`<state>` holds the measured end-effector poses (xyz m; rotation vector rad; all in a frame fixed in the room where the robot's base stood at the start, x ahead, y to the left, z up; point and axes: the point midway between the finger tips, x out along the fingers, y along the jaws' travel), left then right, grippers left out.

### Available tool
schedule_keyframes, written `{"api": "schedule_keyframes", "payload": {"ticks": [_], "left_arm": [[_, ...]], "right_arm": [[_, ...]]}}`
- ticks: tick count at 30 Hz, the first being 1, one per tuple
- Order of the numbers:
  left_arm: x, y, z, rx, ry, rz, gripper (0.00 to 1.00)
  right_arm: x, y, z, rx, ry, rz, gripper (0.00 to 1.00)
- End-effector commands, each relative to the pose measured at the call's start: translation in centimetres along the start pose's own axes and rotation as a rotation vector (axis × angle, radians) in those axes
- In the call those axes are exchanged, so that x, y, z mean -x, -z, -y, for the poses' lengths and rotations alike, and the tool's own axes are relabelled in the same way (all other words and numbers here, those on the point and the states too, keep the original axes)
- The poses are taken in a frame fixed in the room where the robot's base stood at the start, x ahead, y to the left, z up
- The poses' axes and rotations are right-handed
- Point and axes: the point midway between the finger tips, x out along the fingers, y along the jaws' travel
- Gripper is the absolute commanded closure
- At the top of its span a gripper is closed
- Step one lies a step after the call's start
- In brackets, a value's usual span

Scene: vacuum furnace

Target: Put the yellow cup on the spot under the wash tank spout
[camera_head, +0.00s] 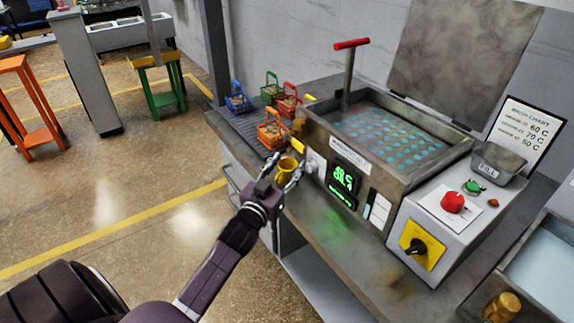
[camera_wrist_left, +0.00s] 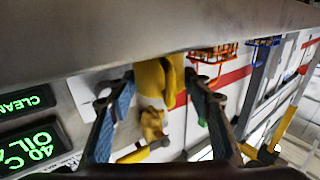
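The yellow cup (camera_head: 287,166) is near the left front corner of the wash tank (camera_head: 385,140), at the counter's front edge. My left gripper (camera_head: 283,176) has its fingers on either side of the cup. In the left wrist view the cup (camera_wrist_left: 152,76) fills nearly all the room between the fingertips (camera_wrist_left: 160,82), and the gripper looks shut on it. Whether the cup touches the counter is unclear. My right gripper is not in view.
Several coloured baskets stand behind the cup, including an orange one (camera_head: 272,133) and a blue one (camera_head: 237,103). A control box (camera_head: 450,220) with a red button is right of the tank. The counter (camera_head: 340,250) is clear in front of the tank.

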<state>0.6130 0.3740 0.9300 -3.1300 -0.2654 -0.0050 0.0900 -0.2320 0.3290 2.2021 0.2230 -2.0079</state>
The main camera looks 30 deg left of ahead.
Motion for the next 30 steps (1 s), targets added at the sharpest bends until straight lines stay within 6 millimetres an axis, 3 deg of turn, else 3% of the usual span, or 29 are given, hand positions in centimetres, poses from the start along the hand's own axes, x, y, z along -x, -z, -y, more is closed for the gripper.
{"api": "schedule_keyframes", "payload": {"ticks": [8, 21, 30], "left_arm": [[0.8, 0.1, 0.0, 0.0, -0.001, 0.001, 0.54], [9.3, 0.0, 0.0, 0.001, 0.0, 0.002, 0.54], [11.9, 0.2, 0.0, 0.0, 0.0, 0.0, 0.54]], "right_arm": [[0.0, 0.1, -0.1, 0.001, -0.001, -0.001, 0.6], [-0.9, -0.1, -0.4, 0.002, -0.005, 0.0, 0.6], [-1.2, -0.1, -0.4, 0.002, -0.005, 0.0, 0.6]]}}
